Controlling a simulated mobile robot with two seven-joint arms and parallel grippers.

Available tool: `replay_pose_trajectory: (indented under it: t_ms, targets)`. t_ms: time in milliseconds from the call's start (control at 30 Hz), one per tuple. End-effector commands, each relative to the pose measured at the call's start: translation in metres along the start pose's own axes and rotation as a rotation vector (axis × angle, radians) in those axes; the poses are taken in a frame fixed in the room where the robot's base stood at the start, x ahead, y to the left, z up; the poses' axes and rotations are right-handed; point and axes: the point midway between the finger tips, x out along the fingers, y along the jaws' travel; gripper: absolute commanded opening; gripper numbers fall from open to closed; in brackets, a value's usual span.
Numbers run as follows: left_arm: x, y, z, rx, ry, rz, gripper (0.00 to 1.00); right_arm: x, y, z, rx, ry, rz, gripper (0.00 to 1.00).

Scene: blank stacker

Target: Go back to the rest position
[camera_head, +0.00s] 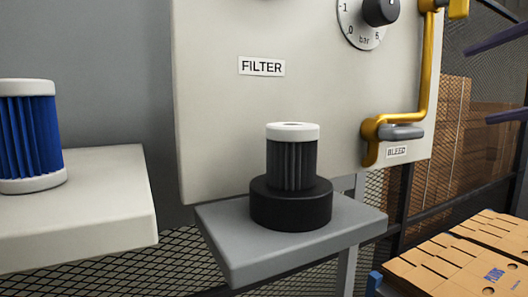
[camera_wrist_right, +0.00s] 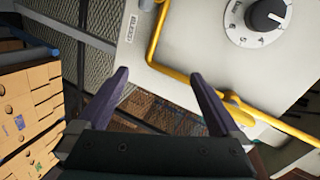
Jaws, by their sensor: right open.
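My right gripper (camera_head: 477,86) shows only as two purple fingers at the right edge of the head view. They are spread apart with nothing between them. In the right wrist view my right gripper (camera_wrist_right: 160,75) is also open and empty, below the yellow pipe (camera_wrist_right: 157,40) and clear of it. A dark filter with a white cap (camera_head: 291,160) stands upright in a round black base (camera_head: 290,205) on a grey shelf (camera_head: 240,240). A blue pleated filter (camera_head: 28,135) stands on a pale ledge (camera_head: 110,190) at the left. My left gripper is out of view.
Cardboard boxes (camera_head: 470,255) lie at the lower right. Wire mesh (camera_head: 480,35) stands behind.

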Motion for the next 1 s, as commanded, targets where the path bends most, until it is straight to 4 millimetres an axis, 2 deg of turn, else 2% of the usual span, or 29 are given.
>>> replay_pose_trajectory:
  t_ms: [33,100,167,233,300,400,500,600,700,1000]
  targets:
    - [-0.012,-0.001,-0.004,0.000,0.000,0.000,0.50,0.013,0.027,0.025,-0.076,-0.043,0.088,1.00]
    - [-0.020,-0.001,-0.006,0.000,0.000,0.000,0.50,0.024,0.067,0.058,-0.200,-0.095,0.197,1.00]
    - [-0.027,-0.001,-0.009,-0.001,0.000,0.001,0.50,0.027,0.100,0.088,-0.310,-0.149,0.286,1.00]
    - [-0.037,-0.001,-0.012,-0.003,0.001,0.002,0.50,0.023,0.135,0.128,-0.447,-0.227,0.383,1.00]
    - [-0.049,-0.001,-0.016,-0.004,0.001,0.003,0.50,0.008,0.167,0.173,-0.601,-0.320,0.477,1.00]
    - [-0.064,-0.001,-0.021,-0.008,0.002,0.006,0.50,-0.027,0.197,0.231,-0.804,-0.454,0.591,1.00]
    - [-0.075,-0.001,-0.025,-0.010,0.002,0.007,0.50,-0.063,0.209,0.267,-0.944,-0.557,0.676,1.00]
    - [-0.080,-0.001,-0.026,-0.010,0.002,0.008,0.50,-0.090,0.212,0.285,-1.021,-0.623,0.736,1.00]
    - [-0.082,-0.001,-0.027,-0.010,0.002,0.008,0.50,-0.103,0.214,0.291,-1.058,-0.655,0.769,1.00]
    - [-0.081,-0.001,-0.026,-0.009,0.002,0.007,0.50,-0.106,0.216,0.292,-1.071,-0.662,0.780,1.00]
